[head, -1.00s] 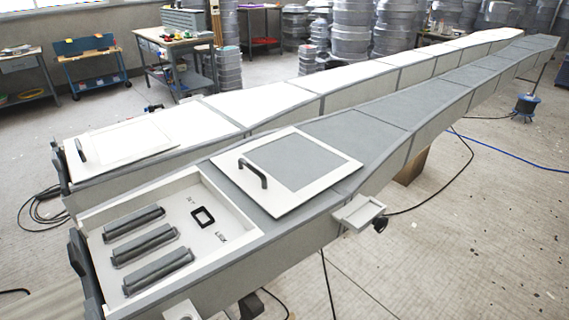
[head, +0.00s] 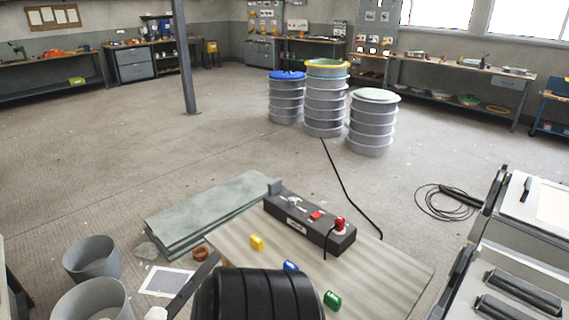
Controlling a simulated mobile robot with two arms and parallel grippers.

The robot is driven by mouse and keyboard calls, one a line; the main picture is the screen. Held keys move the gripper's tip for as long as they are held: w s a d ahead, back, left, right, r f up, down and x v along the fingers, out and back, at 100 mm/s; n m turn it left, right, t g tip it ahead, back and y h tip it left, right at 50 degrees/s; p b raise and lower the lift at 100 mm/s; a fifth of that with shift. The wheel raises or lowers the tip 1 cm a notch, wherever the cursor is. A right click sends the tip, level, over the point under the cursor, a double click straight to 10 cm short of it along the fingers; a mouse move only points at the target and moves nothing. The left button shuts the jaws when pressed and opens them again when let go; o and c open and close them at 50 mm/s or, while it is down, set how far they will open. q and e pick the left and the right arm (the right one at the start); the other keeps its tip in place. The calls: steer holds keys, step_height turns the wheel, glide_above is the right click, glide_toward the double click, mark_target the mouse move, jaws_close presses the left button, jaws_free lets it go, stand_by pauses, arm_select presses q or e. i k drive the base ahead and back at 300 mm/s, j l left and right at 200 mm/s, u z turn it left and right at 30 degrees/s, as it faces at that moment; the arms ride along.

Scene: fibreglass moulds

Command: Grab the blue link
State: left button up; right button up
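The blue link (head: 290,266) is a small piece lying on the pale wooden table top (head: 385,275) at the bottom middle of the head view. It lies between a yellow link (head: 256,243) to its left and a green link (head: 332,299) to its lower right. Its near side is close to, and perhaps partly hidden by, a black ribbed form at the bottom edge. Neither of my grippers is in view.
A black power box (head: 308,221) with a red switch and plug stands along the table's back edge. Greenish slabs (head: 210,209) lie behind left. Grey buckets (head: 91,258) stand at left. A white mould (head: 530,240) is at the right. Open floor lies beyond.

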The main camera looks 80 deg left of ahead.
mark_target(287, 265)
steer(key=u, duration=2.5)
